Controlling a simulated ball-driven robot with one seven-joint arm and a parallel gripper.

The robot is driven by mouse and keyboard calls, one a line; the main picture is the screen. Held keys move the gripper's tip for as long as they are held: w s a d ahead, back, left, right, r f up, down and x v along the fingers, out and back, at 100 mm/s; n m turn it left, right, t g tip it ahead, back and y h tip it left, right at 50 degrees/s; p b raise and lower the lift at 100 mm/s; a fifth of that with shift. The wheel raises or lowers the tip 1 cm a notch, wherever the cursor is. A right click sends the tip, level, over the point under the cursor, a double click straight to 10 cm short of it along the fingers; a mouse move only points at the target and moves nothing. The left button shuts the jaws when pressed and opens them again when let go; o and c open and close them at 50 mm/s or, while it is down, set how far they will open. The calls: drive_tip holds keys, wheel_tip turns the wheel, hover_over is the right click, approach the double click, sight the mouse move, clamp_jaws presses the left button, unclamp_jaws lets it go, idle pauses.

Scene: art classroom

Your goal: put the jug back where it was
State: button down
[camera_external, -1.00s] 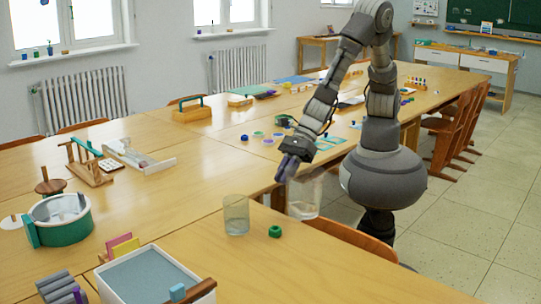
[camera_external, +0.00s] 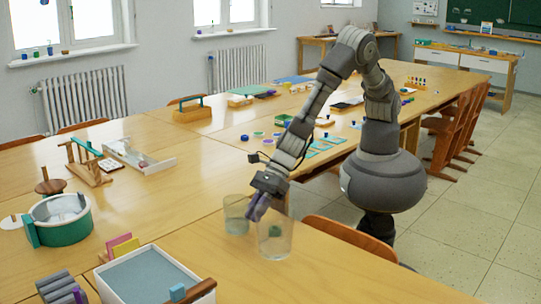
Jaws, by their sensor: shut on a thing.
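A clear, see-through jug (camera_external: 276,243) is at the near table's edge, in front of my arm. My gripper (camera_external: 258,208) points down and is shut on the jug at its upper left rim. The jug looks upright. Whether its base touches the table or hangs just above it is hard to tell. A second clear glass vessel (camera_external: 235,222) stands on the table just left of the jug, partly behind my gripper.
A small green block (camera_external: 275,231) shows through the jug's wall. A white tray with a grey-blue inside (camera_external: 150,277) and a green-rimmed round basin (camera_external: 65,232) lie to the left. A chair (camera_external: 345,236) is at the right edge.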

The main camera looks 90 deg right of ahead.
drive_tip(key=shift+w+r+b+x, duration=0.15)
drive_tip(key=shift+b+x, duration=0.1)
drive_tip(key=shift+x, duration=0.85)
drive_tip(key=shift+w+r+b+x, duration=0.1)
drive_tip(key=shift+w+b+x, duration=0.15)
drive_tip(key=shift+x, duration=0.85)
drive_tip(key=shift+w+r+b+x, duration=0.1)
drive_tip(key=shift+b+x, duration=0.15)
drive_tip(key=shift+x, duration=0.85)
drive_tip(key=shift+f, duration=0.15)
drive_tip(key=c, duration=1.1)
unclamp_jaws()
drive_tip(key=shift+c, duration=0.2)
